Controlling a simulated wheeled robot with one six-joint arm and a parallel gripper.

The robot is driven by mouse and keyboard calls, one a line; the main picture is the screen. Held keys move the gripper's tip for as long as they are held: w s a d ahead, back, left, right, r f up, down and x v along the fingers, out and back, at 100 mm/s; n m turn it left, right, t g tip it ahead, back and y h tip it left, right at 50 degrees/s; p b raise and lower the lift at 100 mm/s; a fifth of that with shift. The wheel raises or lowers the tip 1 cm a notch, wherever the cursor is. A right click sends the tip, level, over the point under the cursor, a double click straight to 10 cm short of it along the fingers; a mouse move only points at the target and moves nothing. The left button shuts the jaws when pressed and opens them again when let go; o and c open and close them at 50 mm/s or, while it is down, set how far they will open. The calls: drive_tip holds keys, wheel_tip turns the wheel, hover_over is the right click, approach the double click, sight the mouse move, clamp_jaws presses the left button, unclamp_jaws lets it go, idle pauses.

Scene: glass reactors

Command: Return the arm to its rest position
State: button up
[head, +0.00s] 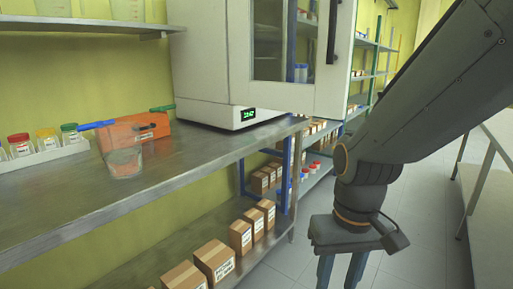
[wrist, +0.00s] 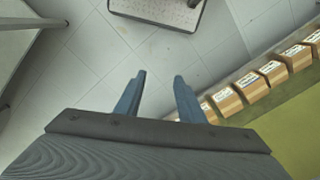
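My gripper (head: 341,270) hangs pointing down at the right of the head view, over the aisle floor and beside the steel bench. In the wrist view my gripper (wrist: 159,88) shows two blue fingers spread apart with only floor tiles between them. It is open and empty. My grey arm comes down from the upper right of the head view, bent at the wrist. The fingertips are cut off by the lower edge of the head view.
A steel bench (head: 205,155) holds a glass beaker (head: 124,163), an orange box (head: 130,130), capped jars and a white cabinet (head: 215,60) with its door open. Cardboard boxes (head: 214,260) fill the lower shelf. A pale table (head: 497,130) stands at right. Floor shows between.

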drive_tip(key=d+r+m+p, duration=0.1)
drive_tip(key=d+r+p, duration=0.3)
drive_tip(key=p, duration=0.4)
drive_tip(key=shift+s+d+r+p, duration=0.15)
drive_tip(key=shift+s+r+p, duration=0.2)
drive_tip(key=shift+r, duration=0.1)
drive_tip(key=shift+c, duration=0.6)
